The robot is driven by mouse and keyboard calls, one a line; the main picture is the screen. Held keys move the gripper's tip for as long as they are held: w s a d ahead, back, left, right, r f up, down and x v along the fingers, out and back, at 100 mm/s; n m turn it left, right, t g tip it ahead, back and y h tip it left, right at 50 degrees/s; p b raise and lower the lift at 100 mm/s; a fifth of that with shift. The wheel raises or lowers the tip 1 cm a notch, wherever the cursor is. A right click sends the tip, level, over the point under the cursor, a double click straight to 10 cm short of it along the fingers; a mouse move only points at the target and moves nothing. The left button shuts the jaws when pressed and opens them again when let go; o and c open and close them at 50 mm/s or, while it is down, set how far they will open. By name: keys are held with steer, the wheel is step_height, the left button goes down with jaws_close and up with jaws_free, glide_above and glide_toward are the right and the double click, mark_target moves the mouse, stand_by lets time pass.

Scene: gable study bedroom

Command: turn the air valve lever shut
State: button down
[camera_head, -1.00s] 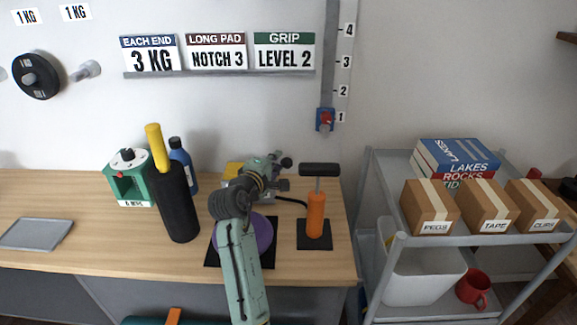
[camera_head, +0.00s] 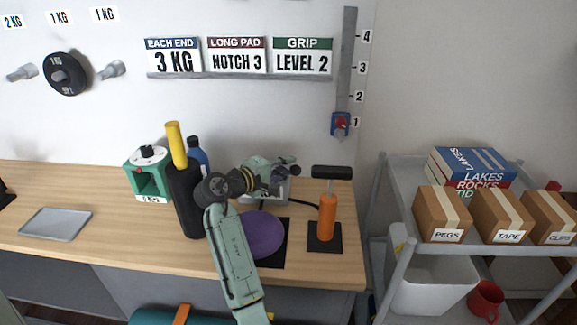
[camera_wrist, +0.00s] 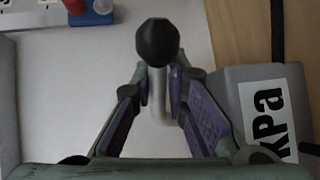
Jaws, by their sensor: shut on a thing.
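The air valve lever (camera_wrist: 157,43) shows in the wrist view as a pale metal stem with a round black knob on its end. My gripper (camera_wrist: 161,78) has its two purple-padded fingers on either side of the stem, just below the knob, and is shut on it. In the head view my gripper (camera_head: 270,172) is over a grey unit (camera_head: 300,192) at the back of the desk. My arm hides much of this unit, and I cannot make out the lever's angle there.
A grey box marked "kPa" (camera_wrist: 222,82) is close at the right in the wrist view. A black cylinder with yellow top (camera_head: 184,198) stands left of my arm.

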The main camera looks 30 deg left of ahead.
steer(key=shift+d+r, duration=0.15)
steer(key=shift+r, duration=0.05)
steer(key=c, duration=1.6)
jaws_free()
steer(key=shift+c, duration=0.2)
steer(key=shift+s, duration=0.1)
steer(key=shift+s, duration=0.25)
steer(key=v, duration=1.1)
steer(key=shift+s, duration=0.1)
steer(key=shift+c, duration=0.2)
